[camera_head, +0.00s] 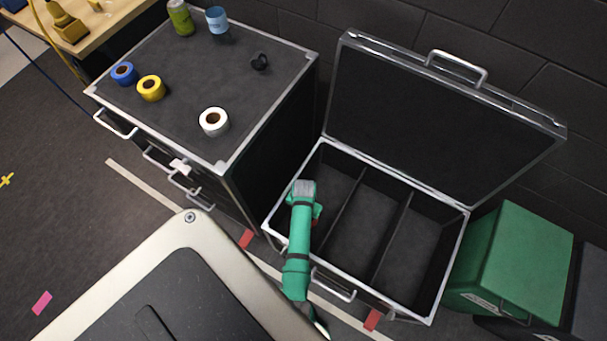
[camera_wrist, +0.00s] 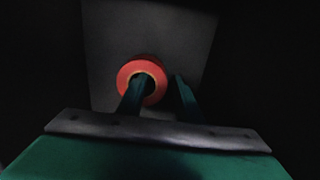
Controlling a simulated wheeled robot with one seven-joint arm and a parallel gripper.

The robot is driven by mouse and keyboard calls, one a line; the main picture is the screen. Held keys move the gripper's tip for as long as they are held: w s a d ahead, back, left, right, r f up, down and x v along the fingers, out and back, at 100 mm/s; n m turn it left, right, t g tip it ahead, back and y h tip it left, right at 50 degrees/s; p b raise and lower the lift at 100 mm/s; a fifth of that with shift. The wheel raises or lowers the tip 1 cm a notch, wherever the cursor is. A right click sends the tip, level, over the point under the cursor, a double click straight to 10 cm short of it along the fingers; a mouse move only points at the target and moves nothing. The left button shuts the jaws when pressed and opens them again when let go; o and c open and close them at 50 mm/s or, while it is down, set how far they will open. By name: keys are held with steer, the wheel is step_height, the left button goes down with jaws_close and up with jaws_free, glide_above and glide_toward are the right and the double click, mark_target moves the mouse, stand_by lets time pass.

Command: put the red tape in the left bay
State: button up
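The red tape (camera_wrist: 127,73) is a ring with an orange inner edge, seen in the wrist view against a grey floor. My gripper (camera_wrist: 160,79) has one finger over the tape's hole and the other just right of its outer side. A narrow gap shows between the right finger and the tape, so the fingers look open. In the head view, my green arm reaches down into the left bay (camera_head: 333,183) of the open case. It hides most of the tape there; only a speck of red shows. Whether the tape touches the bay floor is hard to tell.
The case's middle bay (camera_head: 364,222) and right bay (camera_head: 412,255) are empty, with thin dividers between. Its lid (camera_head: 430,115) stands open behind. A cabinet (camera_head: 190,95) at left bears white, yellow and blue tapes, a black ring and two cans. A green box (camera_head: 530,255) stands right.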

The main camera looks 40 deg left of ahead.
steer(key=shift+r, duration=0.1)
step_height(320, 180, up, 12)
stand_by(0.5)
steer(key=s+d+r+m+t+y, duration=0.1)
steer(key=s+d+r+t+y, duration=0.1)
steer(key=s+d+t, duration=0.3)
steer(key=s+d+r+m+t+y, duration=0.1)
steer(key=s+d+r+m+t, duration=0.15)
steer(key=d, duration=0.45)
steer(key=s+d+r+t+h, duration=0.1)
steer(key=s+d+r+t, duration=0.1)
steer(key=d+r, duration=0.3)
steer(key=s+d+r+t+h, duration=0.1)
steer(key=s+d+r+t, duration=0.2)
steer(key=r, duration=0.8)
steer(key=s+d+r+t+h, duration=0.1)
steer(key=s+d+r+t, duration=0.1)
steer(key=d+r, duration=0.4)
step_height(320, 180, up, 2)
steer(key=shift+s+d+r+n+t, duration=0.2)
steer(key=shift+d+n+t, duration=0.1)
steer(key=shift+n+t, duration=0.15)
